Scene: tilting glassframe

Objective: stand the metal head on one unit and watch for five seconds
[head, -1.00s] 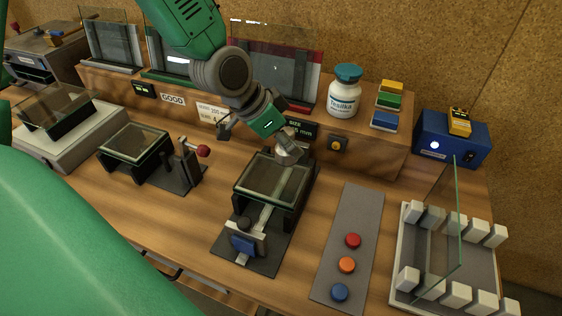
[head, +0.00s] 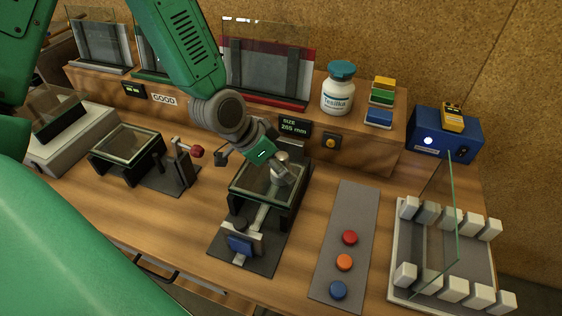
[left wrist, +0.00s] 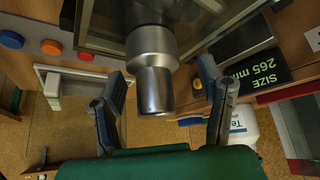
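The metal head (head: 281,168), a silver stepped cylinder, shows over the back right part of the middle glass unit (head: 240,199). This unit is a black frame with a glass pane. I cannot tell whether the head touches the glass. My left gripper (head: 262,158) is close above it. In the left wrist view the metal head (left wrist: 153,75) is between the two spread fingers of my left gripper (left wrist: 163,90), with a gap on each side. Another glass unit (head: 127,143) stands to the left, and one more (head: 55,108) sits on a pale base. My right gripper is out of view.
A size display (head: 294,127) is behind the middle unit; a jar (head: 338,90) stands on the shelf. A grey panel (head: 348,205) with red, orange and blue buttons lies to the right. Beyond it is a rack (head: 399,260) with white blocks and an upright glass pane (head: 440,220).

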